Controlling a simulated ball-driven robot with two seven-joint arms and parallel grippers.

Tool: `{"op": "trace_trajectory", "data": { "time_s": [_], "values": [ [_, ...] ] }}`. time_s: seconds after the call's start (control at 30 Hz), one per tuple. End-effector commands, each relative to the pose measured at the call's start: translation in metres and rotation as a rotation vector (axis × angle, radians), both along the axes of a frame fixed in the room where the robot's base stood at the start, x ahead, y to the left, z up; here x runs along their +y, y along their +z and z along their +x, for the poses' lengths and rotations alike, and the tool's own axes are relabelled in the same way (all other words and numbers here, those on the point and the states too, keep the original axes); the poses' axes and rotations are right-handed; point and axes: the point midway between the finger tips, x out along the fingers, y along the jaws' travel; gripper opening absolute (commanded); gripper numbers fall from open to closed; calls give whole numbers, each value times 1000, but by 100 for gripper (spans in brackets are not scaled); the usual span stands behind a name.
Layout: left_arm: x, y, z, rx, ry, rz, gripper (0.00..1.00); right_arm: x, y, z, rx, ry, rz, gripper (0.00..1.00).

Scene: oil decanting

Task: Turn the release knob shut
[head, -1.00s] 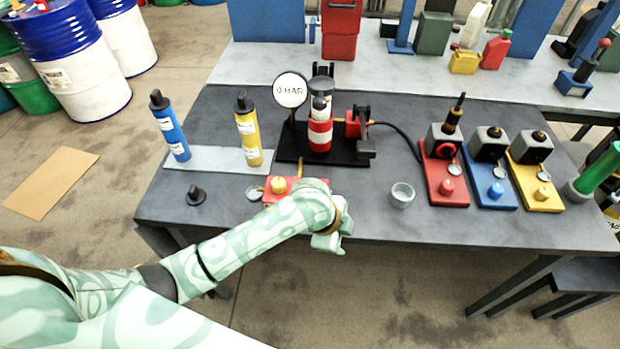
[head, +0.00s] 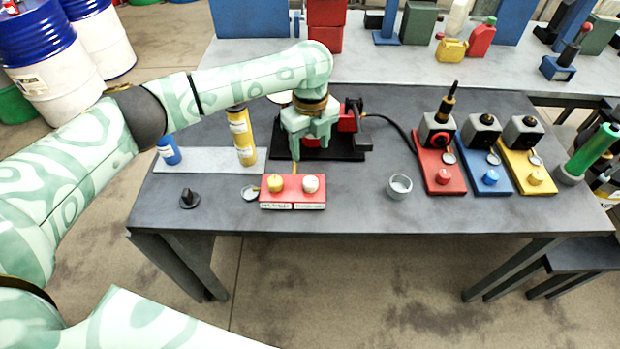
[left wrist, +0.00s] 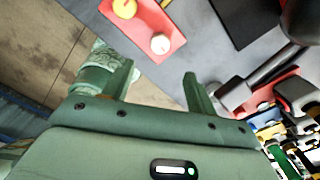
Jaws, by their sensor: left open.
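A red control block (head: 293,203) stands near the front of the dark table, with a yellow knob (head: 275,184) on its left and a white knob (head: 311,184) on its right. Labels on its front are too small to read, so I cannot tell which is the release knob. The left wrist view also shows the yellow knob (left wrist: 124,8) and the white knob (left wrist: 160,43). My left gripper (head: 311,150) is open and empty, pointing down behind and above the block, apart from both knobs. It hides much of the pump stand. My right gripper is out of view.
A black pump base (head: 345,150) stands behind the block. A yellow cylinder (head: 241,140) stands to the left, a small grey cup (head: 400,187) to the right. Red (head: 440,178), blue (head: 491,178) and yellow (head: 533,178) stations line the right. Table around the cup is clear.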

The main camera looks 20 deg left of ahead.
Motion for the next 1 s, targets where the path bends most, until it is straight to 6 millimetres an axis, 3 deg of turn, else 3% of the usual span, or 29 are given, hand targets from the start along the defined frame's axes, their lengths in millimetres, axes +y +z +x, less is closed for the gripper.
{"op": "trace_trajectory", "data": {
  "time_s": [0.03,0.1,0.4,0.6,0.9,1.0],
  "values": [
    [0,-19,-1,6,1,0,57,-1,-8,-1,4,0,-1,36],
    [0,-38,-1,6,2,0,57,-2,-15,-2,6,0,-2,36],
    [0,-102,-1,3,2,-2,57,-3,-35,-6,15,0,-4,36],
    [-1,-118,0,0,1,-1,57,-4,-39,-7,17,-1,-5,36],
    [-1,-119,0,-1,1,-2,57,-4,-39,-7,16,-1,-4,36],
    [-1,-119,0,-1,1,-2,30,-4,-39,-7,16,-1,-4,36]
  ]
}}
